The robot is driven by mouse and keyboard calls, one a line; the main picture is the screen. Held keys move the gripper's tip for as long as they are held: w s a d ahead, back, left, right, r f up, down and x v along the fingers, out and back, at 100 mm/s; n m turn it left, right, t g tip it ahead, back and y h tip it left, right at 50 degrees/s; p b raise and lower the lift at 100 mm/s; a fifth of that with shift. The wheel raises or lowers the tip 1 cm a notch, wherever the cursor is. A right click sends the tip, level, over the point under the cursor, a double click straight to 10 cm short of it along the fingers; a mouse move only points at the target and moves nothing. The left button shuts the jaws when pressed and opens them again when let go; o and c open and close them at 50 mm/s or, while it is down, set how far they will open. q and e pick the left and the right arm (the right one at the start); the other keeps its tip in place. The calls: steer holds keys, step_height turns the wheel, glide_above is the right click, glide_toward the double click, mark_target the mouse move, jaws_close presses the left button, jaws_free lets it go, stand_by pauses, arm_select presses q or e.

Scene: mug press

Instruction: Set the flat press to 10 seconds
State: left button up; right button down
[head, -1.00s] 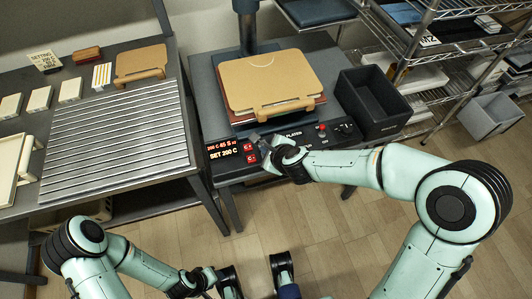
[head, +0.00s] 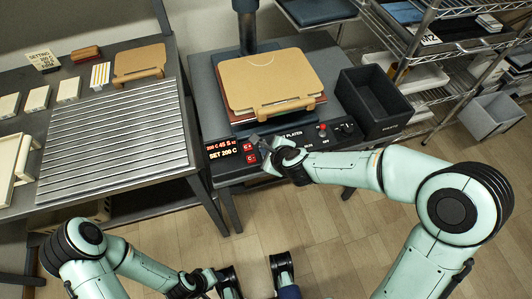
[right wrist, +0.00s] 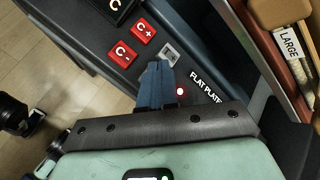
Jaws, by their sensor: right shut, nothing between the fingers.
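The flat press (head: 268,85) stands on a dark bench with its tan platen down. Its front panel has a lit display (head: 223,152) that reads "SET 200 C", with a smaller red line above that seems to include "45 S". Red C+ (right wrist: 143,32) and C- (right wrist: 123,53) buttons sit beside it. My right gripper (head: 256,141) is shut and empty at the panel. In the right wrist view its blue fingertips (right wrist: 160,66) are over or against a light grey button (right wrist: 170,50), partly hiding it; contact is unclear. My left gripper (head: 230,281) is low in the head view, its jaws unclear.
A red light (right wrist: 180,91) glows beside the right fingers. A black bin (head: 372,105) stands right of the press. A slatted table (head: 115,140) is at left.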

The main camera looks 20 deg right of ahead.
steer(key=shift+f+b, duration=0.6)
steer(key=shift+f, duration=0.15)
stand_by(0.3)
stand_by(0.4)
steer(key=shift+r+p, duration=0.9)
steer(key=shift+r, duration=0.1)
steer(key=shift+r, duration=0.15)
step_height(320, 180, up, 5)
steer(key=p, duration=0.5)
stand_by(2.9)
